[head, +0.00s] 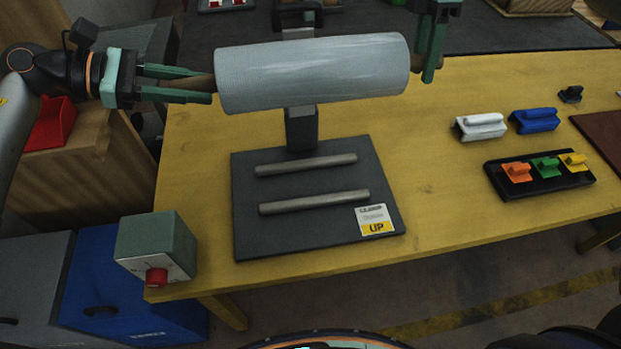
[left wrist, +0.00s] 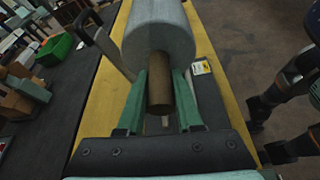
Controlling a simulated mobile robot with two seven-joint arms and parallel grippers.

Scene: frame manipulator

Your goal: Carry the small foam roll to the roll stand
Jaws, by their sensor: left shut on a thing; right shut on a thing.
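A pale grey foam roll (head: 312,72) is held level above the roll stand, with a brown core end showing at each side. The roll stand (head: 320,232) is a dark base plate with two grey bars and a "UP" label, on the yellow table. My left gripper (head: 208,88) is shut on the core's left end. In the left wrist view the brown core (left wrist: 159,85) sits between the green fingers, with the foam roll (left wrist: 158,32) beyond. My right gripper (head: 430,70) is at the core's right end, its fingers pointing down around it. The stand's post is partly hidden behind the roll.
The yellow table (head: 440,190) has free room right of the stand. A black tray (head: 540,190) holds orange, green and yellow pieces. A white piece (head: 480,126) and a blue piece (head: 533,121) lie behind it. A box with a red button (head: 157,245) is at the front left corner.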

